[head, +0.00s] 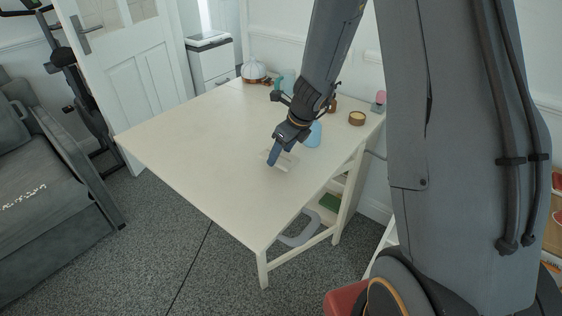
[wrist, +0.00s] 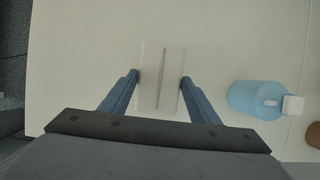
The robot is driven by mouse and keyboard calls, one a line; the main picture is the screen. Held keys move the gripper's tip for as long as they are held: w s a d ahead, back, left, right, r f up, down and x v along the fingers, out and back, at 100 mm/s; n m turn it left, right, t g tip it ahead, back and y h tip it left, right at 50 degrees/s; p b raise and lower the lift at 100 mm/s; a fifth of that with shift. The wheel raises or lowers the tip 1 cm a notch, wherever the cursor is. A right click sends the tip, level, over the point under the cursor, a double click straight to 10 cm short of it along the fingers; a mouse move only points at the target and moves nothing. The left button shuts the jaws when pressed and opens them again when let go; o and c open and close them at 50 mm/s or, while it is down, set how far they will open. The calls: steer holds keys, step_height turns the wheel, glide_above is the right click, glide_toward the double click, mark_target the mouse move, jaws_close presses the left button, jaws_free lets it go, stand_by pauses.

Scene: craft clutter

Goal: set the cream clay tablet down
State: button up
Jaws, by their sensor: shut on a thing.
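The cream clay tablet (wrist: 161,75) is a pale flat rectangle with a dark groove along its middle. It shows between the two blue fingers of my gripper (wrist: 160,82) in the wrist view, a finger against each long side. In the head view my gripper (head: 268,161) points down low over the cream table (head: 190,155), with the tablet (head: 283,166) at its fingertips. I cannot tell whether the tablet touches the tabletop. The gripper is shut on the tablet, and the fingers hide parts of its sides.
A light blue container (wrist: 257,99) stands just right of the gripper; it also shows in the head view (head: 314,134). A round brown tin (head: 356,118) and a striped dome (head: 254,70) stand towards the back. The table's left and front are clear.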

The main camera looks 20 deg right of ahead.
mark_target(282, 158)
steer(key=shift+f+b, duration=0.4)
steer(key=shift+f, duration=1.15)
steer(key=shift+f, duration=0.1)
steer(key=o, duration=1.2)
steer(key=p+v, duration=0.2)
steer(key=v, duration=0.9)
steer(key=shift+r, duration=0.2)
steer(key=s+a+r+n+g+h, duration=0.1)
steer(key=s+n, duration=0.9)
steer(key=n, duration=0.4)
steer(key=s+a+r+n+g+h, duration=0.1)
steer(key=s+r+n+g, duration=0.1)
steer(key=s+n, duration=0.9)
steer(key=n, duration=0.3)
steer(key=shift+s+a+n+h, duration=0.35)
steer(key=shift+n+h, duration=0.05)
